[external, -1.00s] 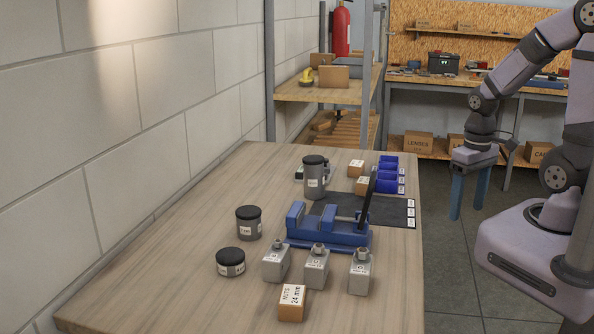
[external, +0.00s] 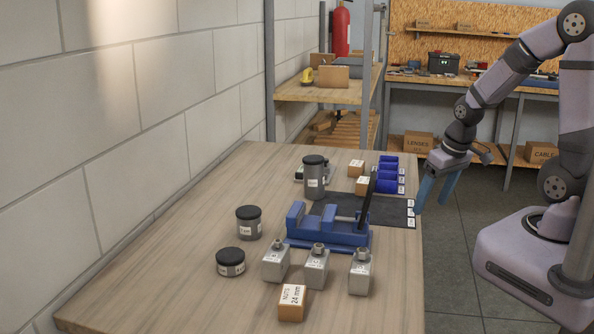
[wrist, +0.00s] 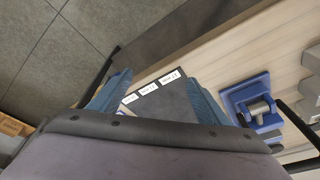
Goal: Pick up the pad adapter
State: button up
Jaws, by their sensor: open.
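No label naming the pad adapter can be read, so I cannot tell which thing it is. Three small grey metal blocks with fittings on top, a left one (external: 275,262), a middle one (external: 316,268) and a right one (external: 359,273), stand upright on the bench in front of a blue vise (external: 330,228). My gripper (external: 432,203) is open and empty, pointing down beside the bench's right edge, near a dark mat (external: 390,215) with white labels. In the wrist view the mat's corner (wrist: 160,103) shows between the blue fingers, and the vise (wrist: 250,100) lies right.
Dark-lidded canisters stand at the left (external: 248,223), front left (external: 230,262) and back (external: 314,177) of the bench (external: 180,240). A nuts box (external: 291,303) is in front. Blue bins (external: 388,170) stand behind the mat. The bench's left side is clear.

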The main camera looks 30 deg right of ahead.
aim_at(313, 158)
jog(key=w+a+t+b, duration=0.1)
jog(key=w+a+t, duration=0.1)
jog(key=w, duration=0.4)
jog(key=w+a+t+y+b, duration=0.1)
jog(key=w+a+t+b, duration=0.1)
jog(key=w, duration=0.3)
jog(key=w+a+t+b, duration=0.1)
jog(key=w+a+t, duration=0.1)
jog(key=w+a, duration=0.2)
jog(key=shift+w+f+n+t+b, duration=0.2)
jog(key=shift+w, duration=0.45)
jog(key=shift+w+f+n+t+b, duration=0.15)
jog(key=shift+w+n+t+b, duration=0.05)
jog(key=shift+w, duration=0.45)
jog(key=w+a+r+t+b, duration=0.1)
jog(key=w+a+t, duration=0.1)
jog(key=w, duration=0.1)
jog(key=w+a+r+t+b, duration=0.1)
jog(key=w+a+t, duration=0.1)
jog(key=w, duration=0.1)
jog(key=w+a+r+t+y+b, duration=0.1)
jog(key=w+a+r+t, duration=0.1)
jog(key=w, duration=0.1)
jog(key=shift+a+b, duration=0.25)
jog(key=shift+b, duration=0.1)
jog(key=shift+w+a+n+t, duration=0.3)
jog(key=shift+w+a+t, duration=0.1)
jog(key=shift+w+t, duration=0.25)
jog(key=shift+a+r+t, duration=0.2)
jog(key=shift+t, duration=0.15)
